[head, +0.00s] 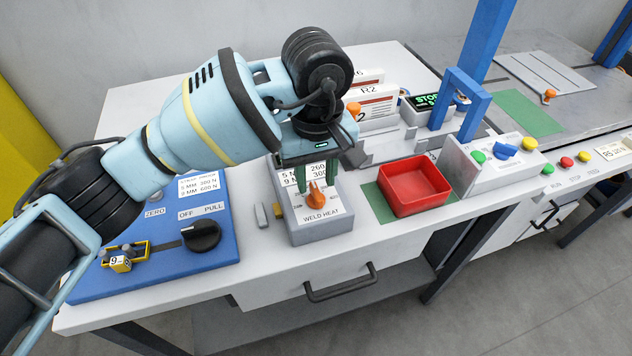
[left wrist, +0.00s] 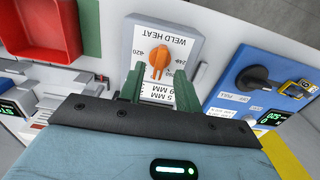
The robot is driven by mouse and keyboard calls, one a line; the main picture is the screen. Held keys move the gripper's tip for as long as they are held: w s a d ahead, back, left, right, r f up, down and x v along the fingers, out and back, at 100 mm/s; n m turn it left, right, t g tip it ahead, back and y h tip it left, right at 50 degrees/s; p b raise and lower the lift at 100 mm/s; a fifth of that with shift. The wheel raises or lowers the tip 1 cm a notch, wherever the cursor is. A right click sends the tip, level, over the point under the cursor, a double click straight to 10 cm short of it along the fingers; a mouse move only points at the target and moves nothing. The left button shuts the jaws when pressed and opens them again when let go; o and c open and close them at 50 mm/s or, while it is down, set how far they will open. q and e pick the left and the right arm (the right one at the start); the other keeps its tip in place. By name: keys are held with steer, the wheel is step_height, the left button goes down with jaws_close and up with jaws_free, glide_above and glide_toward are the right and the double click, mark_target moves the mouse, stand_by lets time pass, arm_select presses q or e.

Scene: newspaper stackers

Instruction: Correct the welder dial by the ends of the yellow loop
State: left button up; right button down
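The welder dial (head: 316,197) is an orange knob on a grey box marked WELD HEAT (head: 321,220). In the left wrist view the knob (left wrist: 158,62) stands near upright in the picture, just beyond my fingertips. A card behind it lists 5 MM and 9 MM values, seemingly 260 and 300. My left gripper (head: 316,182) points down over the box; its green fingers (left wrist: 160,82) are apart with nothing held, and I cannot tell whether they touch the knob. The yellow loop (head: 125,254) lies on the blue panel and bears a tag reading 9. My right gripper is out of view.
The blue panel (head: 185,262) has a black OFF/PULL knob (head: 201,235) and a 5 MM/9 MM card (head: 203,186). A red tray (head: 415,186) stands right of the dial box. Further right are a button box (head: 465,170) and a blue arch (head: 484,100).

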mark_target(316, 196)
arm_select(q)
steer(key=shift+f, duration=1.3)
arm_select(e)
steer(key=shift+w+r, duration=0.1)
arm_select(q)
steer(key=shift+c, duration=0.4)
jaws_close()
